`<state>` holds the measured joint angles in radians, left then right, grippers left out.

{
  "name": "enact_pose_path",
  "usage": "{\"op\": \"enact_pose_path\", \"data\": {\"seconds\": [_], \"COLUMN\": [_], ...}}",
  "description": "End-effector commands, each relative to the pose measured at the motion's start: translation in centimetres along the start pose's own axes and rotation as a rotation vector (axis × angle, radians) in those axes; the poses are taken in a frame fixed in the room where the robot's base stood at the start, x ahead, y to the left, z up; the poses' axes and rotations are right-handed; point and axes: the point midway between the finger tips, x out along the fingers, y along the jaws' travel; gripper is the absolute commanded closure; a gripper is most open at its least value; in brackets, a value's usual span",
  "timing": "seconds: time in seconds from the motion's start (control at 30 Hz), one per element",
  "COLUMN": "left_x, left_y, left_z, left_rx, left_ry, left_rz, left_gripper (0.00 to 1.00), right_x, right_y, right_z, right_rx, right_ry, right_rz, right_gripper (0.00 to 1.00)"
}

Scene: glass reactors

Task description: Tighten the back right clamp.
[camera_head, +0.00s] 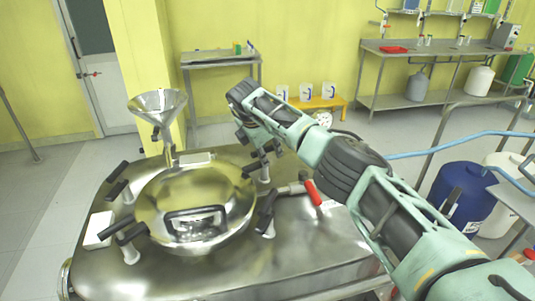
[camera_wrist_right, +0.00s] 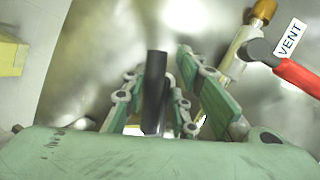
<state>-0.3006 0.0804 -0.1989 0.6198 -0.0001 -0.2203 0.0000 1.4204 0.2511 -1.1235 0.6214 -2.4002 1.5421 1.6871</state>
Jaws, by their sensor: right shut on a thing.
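The back right clamp (camera_head: 264,172) stands at the right rear of the round metal reactor lid (camera_head: 165,185), partly hidden by my right gripper. My right gripper (camera_head: 262,148) reaches down over it from the right. In the right wrist view, the clamp's black handle (camera_wrist_right: 155,92) stands between the green finger pads of my right gripper (camera_wrist_right: 168,98), which is shut on it. The clamp's lower part is hidden there. My left gripper is not in view.
The front right clamp (camera_head: 267,212) and a red-handled valve (camera_head: 313,191) are close by; a VENT label (camera_wrist_right: 290,38) shows by the red handle. More black-handled clamps (camera_head: 117,188) line the lid's left side. A metal funnel (camera_head: 157,105) rises behind.

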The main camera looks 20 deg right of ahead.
Motion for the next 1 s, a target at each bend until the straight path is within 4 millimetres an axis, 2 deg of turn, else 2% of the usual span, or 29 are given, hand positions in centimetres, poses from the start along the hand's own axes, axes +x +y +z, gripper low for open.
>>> {"op": "enact_pose_path", "data": {"seconds": [0.03, 0.4, 0.43, 0.57, 1.0], "left_x": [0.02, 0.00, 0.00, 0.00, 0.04], "left_y": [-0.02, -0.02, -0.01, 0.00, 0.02], "left_z": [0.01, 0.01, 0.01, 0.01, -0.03], "left_rx": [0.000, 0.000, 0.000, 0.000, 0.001], "left_ry": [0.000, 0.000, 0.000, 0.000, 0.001], "left_rz": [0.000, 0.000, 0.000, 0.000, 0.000], "left_gripper": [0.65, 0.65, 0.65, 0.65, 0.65], "right_x": [-0.68, -0.71, -0.71, -0.65, -0.27], "right_y": [0.80, 0.78, 0.78, 0.75, 0.42], "right_z": [-0.02, 0.05, 0.05, 0.04, 0.01], "right_rx": [0.013, 0.019, 0.019, 0.017, 0.013], "right_ry": [0.002, 0.002, 0.002, 0.002, 0.001], "right_rz": [0.026, 0.025, 0.024, 0.024, 0.013], "right_gripper": [1.00, 1.00, 0.74, 0.63, 0.63]}}
